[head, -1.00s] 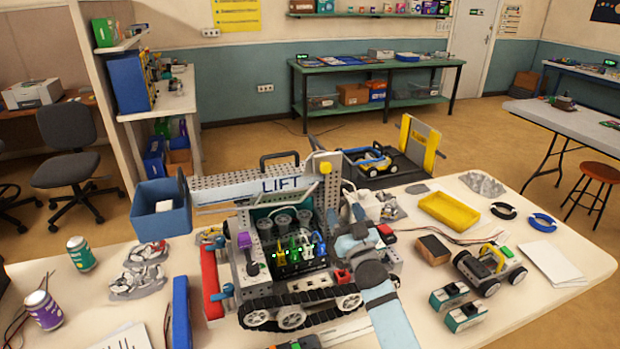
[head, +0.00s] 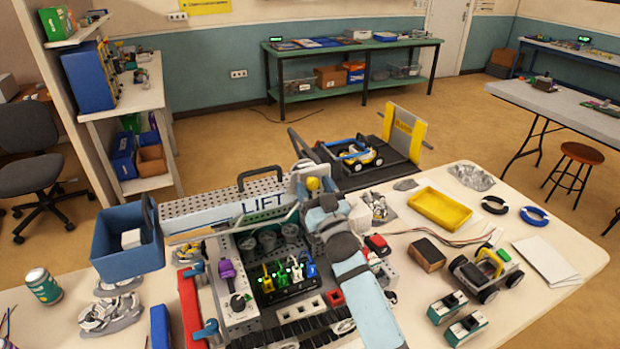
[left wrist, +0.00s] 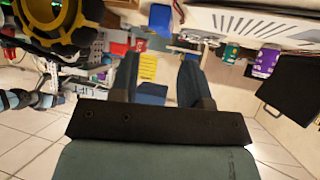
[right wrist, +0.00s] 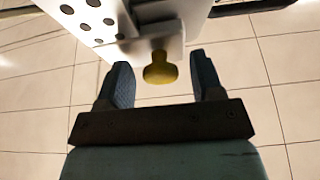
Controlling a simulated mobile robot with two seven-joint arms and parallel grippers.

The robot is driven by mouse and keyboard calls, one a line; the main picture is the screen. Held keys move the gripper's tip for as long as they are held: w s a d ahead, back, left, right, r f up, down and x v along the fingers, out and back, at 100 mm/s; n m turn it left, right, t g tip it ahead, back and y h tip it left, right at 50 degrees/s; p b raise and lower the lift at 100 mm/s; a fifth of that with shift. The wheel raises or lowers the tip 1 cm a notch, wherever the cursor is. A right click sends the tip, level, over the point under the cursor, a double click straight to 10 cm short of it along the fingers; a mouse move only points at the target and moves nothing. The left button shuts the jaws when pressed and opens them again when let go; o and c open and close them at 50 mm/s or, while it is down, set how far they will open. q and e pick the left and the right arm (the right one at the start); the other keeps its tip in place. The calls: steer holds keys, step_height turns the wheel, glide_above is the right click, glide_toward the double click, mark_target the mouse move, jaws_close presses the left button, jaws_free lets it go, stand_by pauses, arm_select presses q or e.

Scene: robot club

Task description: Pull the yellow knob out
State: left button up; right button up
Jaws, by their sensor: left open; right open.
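The yellow knob (head: 313,183) sits at the right end of the LIFT beam (head: 225,212) on the tracked robot. In the right wrist view the knob (right wrist: 160,69) sticks out from a pale bracket, between the two fingertips. My right gripper (right wrist: 155,75) is open with its fingers on either side of the knob, and a gap shows on both sides. In the head view the right gripper (head: 309,178) is at the knob and partly covers it. My left gripper (left wrist: 160,80) shows only in the left wrist view, open and empty, away from the knob.
A blue bin (head: 128,243) stands left of the beam. A yellow tray (head: 441,208), a brown block (head: 427,254) and a small wheeled robot (head: 488,270) lie to the right on the table. A low platform with a small vehicle (head: 357,154) is behind.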

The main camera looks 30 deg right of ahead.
steer(key=shift+r, duration=0.15)
steer(key=shift+c, duration=0.4)
jaws_close()
steer(key=shift+s+a+p, duration=0.1)
steer(key=shift+s+p, duration=0.3)
steer(key=shift+s, duration=0.9)
steer(key=shift+w, duration=0.1)
steer(key=shift+c, duration=0.7)
jaws_free()
steer(key=shift+o, duration=1.1)
steer(key=shift+s, duration=0.2)
steer(key=shift+w, duration=0.1)
